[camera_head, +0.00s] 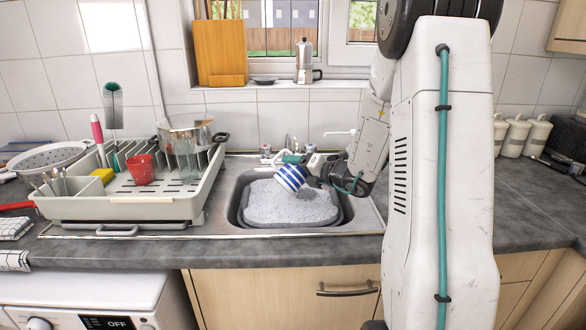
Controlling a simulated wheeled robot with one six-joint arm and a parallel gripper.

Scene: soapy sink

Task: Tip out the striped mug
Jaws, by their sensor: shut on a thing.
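The striped mug (291,177) is blue and white and is held over the sink (238,217), tilted, above a grey basin (345,212) full of pale suds (290,206). My gripper (313,167) is at the mug's right side and shut on it. The fingertips are small here, and I cannot tell exactly which part of the mug they hold. The inside of the mug is not visible, so its contents cannot be told.
A dish rack (140,214) with a red cup (141,169), a pot (186,134) and cutlery stands left of the sink. A tap (289,143) is behind the basin. A moka pot (304,64) stands on the windowsill. The right counter (530,200) is largely clear.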

